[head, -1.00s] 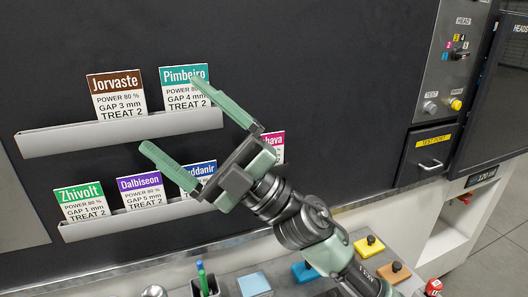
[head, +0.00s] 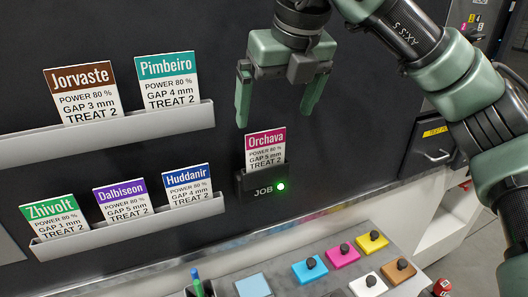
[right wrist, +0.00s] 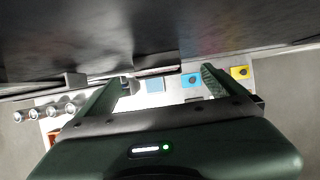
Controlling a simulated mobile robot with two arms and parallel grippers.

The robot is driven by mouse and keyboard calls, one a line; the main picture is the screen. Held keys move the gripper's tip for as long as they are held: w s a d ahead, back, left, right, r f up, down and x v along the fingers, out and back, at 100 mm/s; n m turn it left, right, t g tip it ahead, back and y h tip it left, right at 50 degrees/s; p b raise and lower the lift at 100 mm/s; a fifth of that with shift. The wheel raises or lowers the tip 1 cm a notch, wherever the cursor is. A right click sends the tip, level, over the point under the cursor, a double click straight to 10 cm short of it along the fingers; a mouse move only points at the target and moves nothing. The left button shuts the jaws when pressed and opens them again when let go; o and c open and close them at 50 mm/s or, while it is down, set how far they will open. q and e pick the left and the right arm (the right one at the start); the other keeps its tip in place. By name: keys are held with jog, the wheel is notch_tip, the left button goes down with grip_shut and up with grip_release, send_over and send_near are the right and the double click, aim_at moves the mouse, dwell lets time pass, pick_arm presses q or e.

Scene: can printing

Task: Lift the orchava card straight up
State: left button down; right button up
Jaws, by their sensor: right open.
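The Orchava card (head: 265,150), white with a magenta header, stands upright in the dark JOB holder (head: 262,186) on the black panel. A green light glows on the holder. My right gripper (head: 278,118) is open and empty, with its fingers pointing down just above the card, one to each side of it. In the right wrist view the two open fingers (right wrist: 160,85) show with nothing between them that I can make out as the card. My left gripper is not in view.
The upper rack (head: 110,132) holds the Jorvaste (head: 82,92) and Pimbeiro (head: 167,82) cards. The lower rack (head: 130,229) holds Zhivolt, Dalbiseon and Huddanir cards. Below is a ledge with colored knobbed blocks, such as a blue one (head: 301,273).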

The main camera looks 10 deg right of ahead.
aim_at(266, 132)
jog(key=p+x, duration=0.1)
jog(key=x, duration=0.1)
jog(key=p+x, duration=0.1)
jog(key=x, duration=0.1)
jog(key=a+p+x, duration=0.1)
jog(key=x, duration=0.1)
jog(key=shift+w+f, duration=0.1)
jog(key=shift+f, duration=0.1)
jog(key=c, duration=1.9)
jog(key=shift+r, duration=0.1)
